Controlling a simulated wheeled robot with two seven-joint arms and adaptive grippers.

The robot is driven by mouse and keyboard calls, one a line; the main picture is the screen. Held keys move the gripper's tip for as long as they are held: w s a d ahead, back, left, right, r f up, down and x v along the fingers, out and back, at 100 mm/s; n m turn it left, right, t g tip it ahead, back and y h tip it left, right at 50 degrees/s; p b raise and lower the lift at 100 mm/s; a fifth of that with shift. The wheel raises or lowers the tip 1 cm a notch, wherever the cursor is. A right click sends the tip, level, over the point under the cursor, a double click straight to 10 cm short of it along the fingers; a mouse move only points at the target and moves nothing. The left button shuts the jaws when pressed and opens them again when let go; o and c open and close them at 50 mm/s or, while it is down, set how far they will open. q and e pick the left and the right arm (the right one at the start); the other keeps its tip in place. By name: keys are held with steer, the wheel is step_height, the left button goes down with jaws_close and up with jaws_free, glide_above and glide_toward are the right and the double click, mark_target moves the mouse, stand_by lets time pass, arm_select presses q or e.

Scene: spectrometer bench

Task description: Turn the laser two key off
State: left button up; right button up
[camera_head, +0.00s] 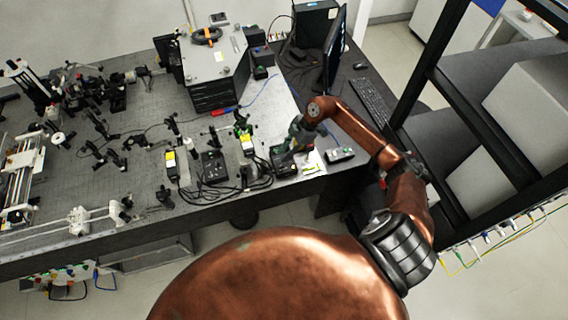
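My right gripper (284,154) is over the right end of the bench, at a black controller box (284,167). Its fingers are small, dark and partly hidden by the wrist, so I cannot tell whether they are open or shut, or whether they touch the box. A second black controller box (213,168) stands further left, with cables at its front. No key can be made out on either box, and I cannot read which belongs to laser two. My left gripper is not in view.
The optical bench (95,180) holds several dark mounts and a large grey instrument (213,65). Loose black cables (240,185) lie left of the gripper. A small grey device (339,155) lies to the right. A monitor (334,50) and keyboard (371,101) stand behind my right arm.

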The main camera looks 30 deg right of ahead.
mark_target(283, 166)
steer(key=shift+m+g+h, duration=0.3)
steer(key=shift+g+h, duration=0.1)
steer(key=shift+h, duration=0.1)
steer(key=f, duration=0.2)
steer(key=f+p, duration=0.1)
steer(key=f, duration=0.4)
steer(key=shift+s+a+f+p, duration=0.1)
steer(key=shift+a+f+p, duration=0.2)
steer(key=shift+f+p, duration=0.1)
steer(key=shift+c, duration=0.4)
steer(key=shift+r, duration=0.1)
jaws_close()
